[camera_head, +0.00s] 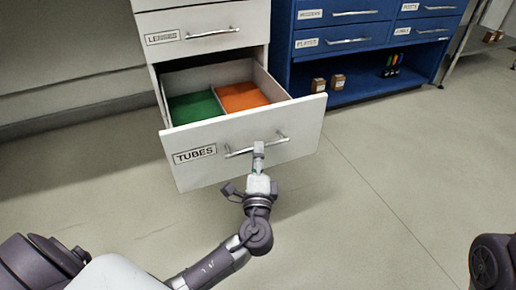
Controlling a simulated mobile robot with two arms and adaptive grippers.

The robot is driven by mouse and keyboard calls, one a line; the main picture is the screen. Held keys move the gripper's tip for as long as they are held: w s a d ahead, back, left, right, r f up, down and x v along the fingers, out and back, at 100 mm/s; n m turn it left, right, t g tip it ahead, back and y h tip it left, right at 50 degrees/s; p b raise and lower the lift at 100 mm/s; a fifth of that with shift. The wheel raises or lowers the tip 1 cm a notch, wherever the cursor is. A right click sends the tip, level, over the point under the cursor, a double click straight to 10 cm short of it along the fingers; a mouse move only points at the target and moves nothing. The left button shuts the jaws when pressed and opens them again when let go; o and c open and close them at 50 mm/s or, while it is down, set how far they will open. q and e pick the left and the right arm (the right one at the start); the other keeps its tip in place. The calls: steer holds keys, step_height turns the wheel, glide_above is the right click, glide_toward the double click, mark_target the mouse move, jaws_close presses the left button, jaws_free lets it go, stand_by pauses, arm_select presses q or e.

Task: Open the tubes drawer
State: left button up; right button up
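The tubes drawer (300,118) is the lower drawer of the white cabinet, marked by its TUBES label (195,154). It stands pulled out, and its inside shows a green section (195,107) on the left and an orange section (242,96) on the right. My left gripper (258,150) is at the middle of the drawer's silver handle (279,138), with its fingertips over the bar. The fingers look close together around the handle, though the far side is hidden. At the lower right edge a dark part of my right arm shows, but its gripper does not.
The closed lenses drawer (245,22) is above the tubes drawer. A blue cabinet (300,70) stands to the right, with small brown boxes (319,85) and dark bottles (390,66) on its open shelf. The floor (400,160) in front is clear.

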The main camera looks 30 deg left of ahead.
arm_select(q)
steer(key=v, duration=0.9)
steer(key=shift+s, duration=0.3)
steer(key=shift+d+f, duration=0.1)
steer(key=shift+f, duration=0.05)
